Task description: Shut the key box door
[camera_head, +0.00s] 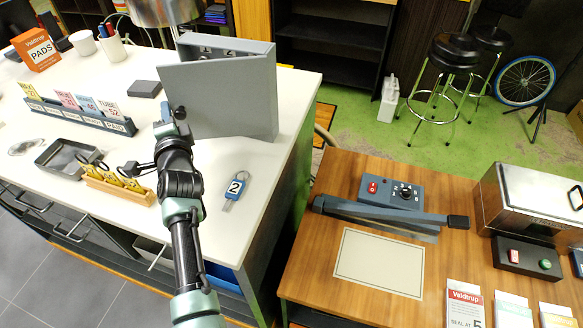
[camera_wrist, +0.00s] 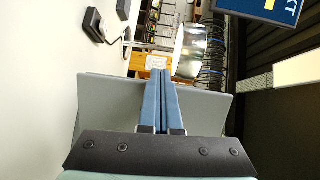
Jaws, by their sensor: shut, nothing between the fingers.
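The grey key box (camera_head: 232,44) stands on the white counter in the head view. Its door (camera_head: 220,97) stands partly open, with a gap at the left and top through which small hooks or keys show inside. My gripper (camera_head: 172,112) is beside the door's free left edge; whether it touches the door is unclear. In the wrist view my blue fingers (camera_wrist: 161,100) are pressed together with nothing between them. A grey panel of the key box (camera_wrist: 107,102) shows behind and on both sides of them.
A key with a blue tag marked 2 (camera_head: 235,187) lies on the counter right of my arm. A card rack (camera_head: 80,118), a dark tray (camera_head: 66,157) and a wooden holder (camera_head: 118,187) are at the left. A wooden table (camera_head: 330,265) is at the right.

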